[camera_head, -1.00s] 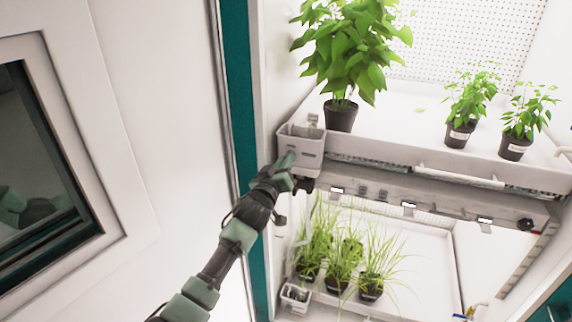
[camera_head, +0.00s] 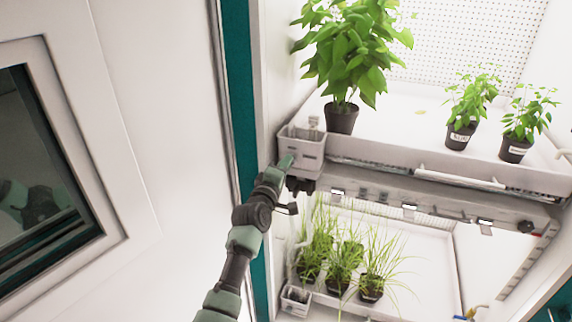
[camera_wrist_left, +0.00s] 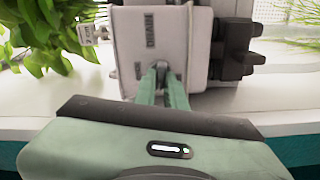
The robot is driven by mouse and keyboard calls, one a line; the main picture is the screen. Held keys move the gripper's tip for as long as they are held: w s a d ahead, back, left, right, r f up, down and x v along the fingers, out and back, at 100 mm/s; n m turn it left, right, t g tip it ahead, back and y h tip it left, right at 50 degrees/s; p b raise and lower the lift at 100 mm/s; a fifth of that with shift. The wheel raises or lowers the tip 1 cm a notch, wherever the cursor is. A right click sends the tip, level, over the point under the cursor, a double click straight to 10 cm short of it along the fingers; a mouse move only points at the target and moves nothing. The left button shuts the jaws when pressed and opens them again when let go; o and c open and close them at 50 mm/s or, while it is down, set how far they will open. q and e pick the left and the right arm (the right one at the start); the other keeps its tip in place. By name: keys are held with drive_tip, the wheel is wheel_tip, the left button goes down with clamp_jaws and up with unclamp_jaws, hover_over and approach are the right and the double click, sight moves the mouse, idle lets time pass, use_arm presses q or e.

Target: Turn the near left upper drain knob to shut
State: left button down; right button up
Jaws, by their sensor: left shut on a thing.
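The upper drain box (camera_head: 308,148) is a pale grey box at the near left corner of the upper shelf, marked DRAIN on its front in the left wrist view (camera_wrist_left: 125,50). The drain knob (camera_wrist_left: 160,66) is a small grey piece on that front, mostly hidden between my fingers. My left gripper (camera_head: 287,161) reaches the box front from below. In the left wrist view its two green fingers (camera_wrist_left: 161,82) are shut on the knob. I cannot read the knob's angle against the marks. My right gripper is not in view.
A large leafy plant (camera_head: 341,118) stands just behind the box, with smaller potted plants (camera_head: 461,134) to the right. Grass pots (camera_head: 371,290) and a lower drain box (camera_head: 295,297) are below. A dark block (camera_wrist_left: 236,50) juts out beside the upper box. An open door (camera_head: 150,150) stands left.

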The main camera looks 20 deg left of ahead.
use_arm(q)
drive_tip(key=shift+f+n, duration=0.1)
drive_tip(key=shift+n, duration=1)
drive_tip(key=c, duration=1.5)
unclamp_jaws()
drive_tip(key=shift+s, duration=0.1)
drive_tip(key=shift+s+a+b, duration=0.2)
drive_tip(key=shift+s+b, duration=0.45)
drive_tip(key=shift+s, duration=3.15)
drive_tip(key=shift+f, duration=0.15)
